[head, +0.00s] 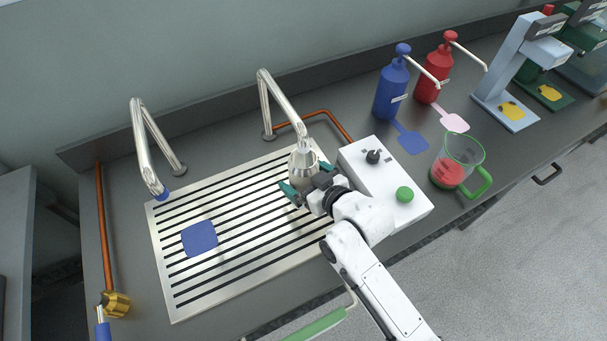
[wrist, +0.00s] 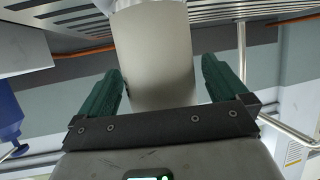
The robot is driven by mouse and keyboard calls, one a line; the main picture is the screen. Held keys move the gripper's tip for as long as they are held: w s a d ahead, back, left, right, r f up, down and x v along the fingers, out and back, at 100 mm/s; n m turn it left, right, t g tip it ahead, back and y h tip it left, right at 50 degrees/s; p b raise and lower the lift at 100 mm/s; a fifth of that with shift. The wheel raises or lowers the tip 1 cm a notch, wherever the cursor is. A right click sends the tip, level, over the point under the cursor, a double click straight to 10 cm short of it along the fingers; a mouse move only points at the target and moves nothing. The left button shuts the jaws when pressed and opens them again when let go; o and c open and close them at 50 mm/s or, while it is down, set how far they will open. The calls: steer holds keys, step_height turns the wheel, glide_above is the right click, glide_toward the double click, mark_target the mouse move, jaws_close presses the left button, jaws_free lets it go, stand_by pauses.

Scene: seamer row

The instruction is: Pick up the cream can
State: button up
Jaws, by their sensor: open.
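A metallic, cream-grey can (head: 303,163), which looks like the cream can, stands on the slatted metal drain grid (head: 205,280) under the right-hand steel spout. My gripper (head: 306,183) is open at the can, with a green finger on either side of it. In the wrist view the can (wrist: 155,50) fills the space between the two green fingers of my gripper (wrist: 162,75). A gap shows beside the fingers there, and I cannot tell whether either one touches. The can's lower part is partly hidden by my gripper in the head view.
A white control box (head: 372,178) with a black knob and green button stands close right of my gripper. The steel spout (head: 283,100) hangs over the can. A blue pad (head: 199,239) lies on the grid. A green-handled jug (head: 459,155) stands farther right.

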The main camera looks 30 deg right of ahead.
steer(key=shift+c, duration=0.5)
steer(key=c, duration=1)
steer(key=shift+r, duration=0.2)
